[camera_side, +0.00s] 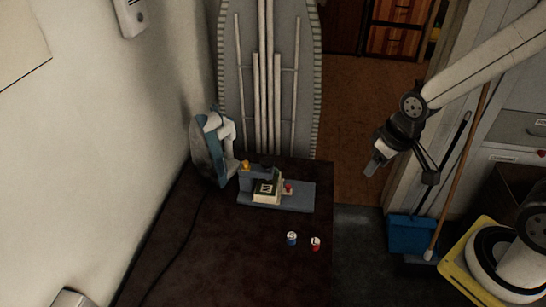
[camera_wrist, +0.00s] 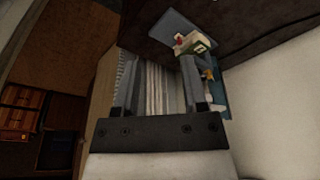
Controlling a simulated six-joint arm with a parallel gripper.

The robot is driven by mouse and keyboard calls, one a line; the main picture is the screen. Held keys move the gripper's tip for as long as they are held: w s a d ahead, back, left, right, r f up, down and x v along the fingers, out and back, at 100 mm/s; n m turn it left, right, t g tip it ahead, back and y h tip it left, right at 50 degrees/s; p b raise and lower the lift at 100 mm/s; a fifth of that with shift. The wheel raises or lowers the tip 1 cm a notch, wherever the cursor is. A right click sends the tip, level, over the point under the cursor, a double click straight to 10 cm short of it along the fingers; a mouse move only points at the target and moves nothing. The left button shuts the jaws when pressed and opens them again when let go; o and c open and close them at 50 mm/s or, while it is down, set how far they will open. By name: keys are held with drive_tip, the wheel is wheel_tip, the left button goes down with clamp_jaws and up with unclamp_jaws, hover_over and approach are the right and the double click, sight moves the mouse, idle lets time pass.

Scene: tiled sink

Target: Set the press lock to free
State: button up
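A small press-like device with a grey base (camera_side: 300,200) lies on the dark table. It carries a cream block (camera_side: 266,190) with a dark green marked face, a red knob (camera_side: 288,187) and a yellow part (camera_side: 245,165). I cannot tell which part is the press lock or how it is set. In the wrist view the base (camera_wrist: 178,28), the cream block (camera_wrist: 194,43) and the yellow part (camera_wrist: 208,73) show at the top. My gripper (camera_side: 373,166) is raised right of the table, apart from the device. Its fingers (camera_wrist: 162,58) are open and empty.
An iron (camera_side: 212,150) stands left of the device, close to the wall, its cord crossing the table. Two small capped pieces (camera_side: 292,238) (camera_side: 315,243) lie in front. An ironing board (camera_side: 265,80) stands behind. A blue dustpan (camera_side: 410,235) is at right. The front table is mostly clear.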

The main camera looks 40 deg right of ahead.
drive_tip(key=w+a+g, duration=0.1)
drive_tip(key=w+a, duration=0.3)
drive_tip(key=w, duration=1.4)
drive_tip(key=m+g, duration=0.2)
hover_over(246, 162)
drive_tip(key=shift+w+f, duration=0.1)
drive_tip(key=shift+f, duration=4)
drive_tip(key=shift+f, duration=3.9)
clamp_jaws()
